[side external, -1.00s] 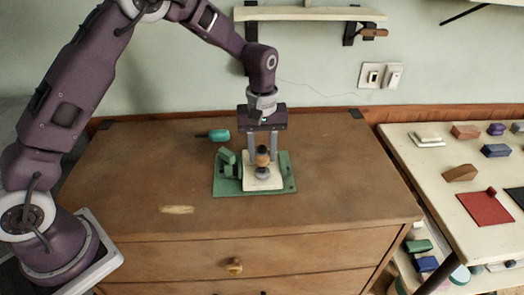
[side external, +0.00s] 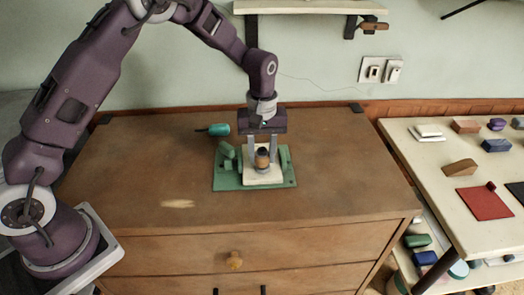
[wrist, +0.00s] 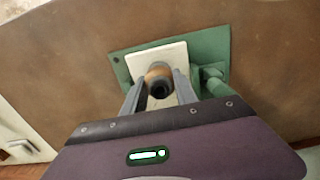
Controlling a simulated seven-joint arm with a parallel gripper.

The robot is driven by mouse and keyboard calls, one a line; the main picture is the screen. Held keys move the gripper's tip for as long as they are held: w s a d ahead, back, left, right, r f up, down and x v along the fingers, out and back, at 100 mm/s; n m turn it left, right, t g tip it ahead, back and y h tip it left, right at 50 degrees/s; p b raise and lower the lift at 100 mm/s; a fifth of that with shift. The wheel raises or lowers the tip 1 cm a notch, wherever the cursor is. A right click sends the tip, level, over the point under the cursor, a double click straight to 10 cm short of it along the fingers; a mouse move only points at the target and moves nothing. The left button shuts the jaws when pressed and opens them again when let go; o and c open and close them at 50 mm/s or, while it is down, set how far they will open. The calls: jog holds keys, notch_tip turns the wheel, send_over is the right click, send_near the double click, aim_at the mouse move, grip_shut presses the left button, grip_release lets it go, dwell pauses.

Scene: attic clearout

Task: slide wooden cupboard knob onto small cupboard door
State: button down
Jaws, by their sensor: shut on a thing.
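The wooden cupboard knob (side external: 262,164), tan with a dark top, stands upright over the middle of the small cupboard door (side external: 252,180), a cream panel. My gripper (side external: 263,160) points straight down and is shut on the knob, one finger on each side. In the wrist view the knob (wrist: 157,71) sits between the fingers, over the cream door (wrist: 176,50). The knob's underside and whatever lies beneath it are hidden, so I cannot tell if it is fully seated.
The door lies in a green fixture (side external: 226,184) with raised blocks at its left. A teal-handled tool (side external: 219,130) lies behind it on the brown dresser top (side external: 330,190), which is otherwise mostly clear. A cream table (side external: 430,165) with several coloured blocks stands at right.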

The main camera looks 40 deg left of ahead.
jog(key=c, duration=0.9)
grip_release()
jog(key=shift+f, duration=0.1)
notch_tip(320, 180, up, 7)
jog(key=shift+r, duration=0.1)
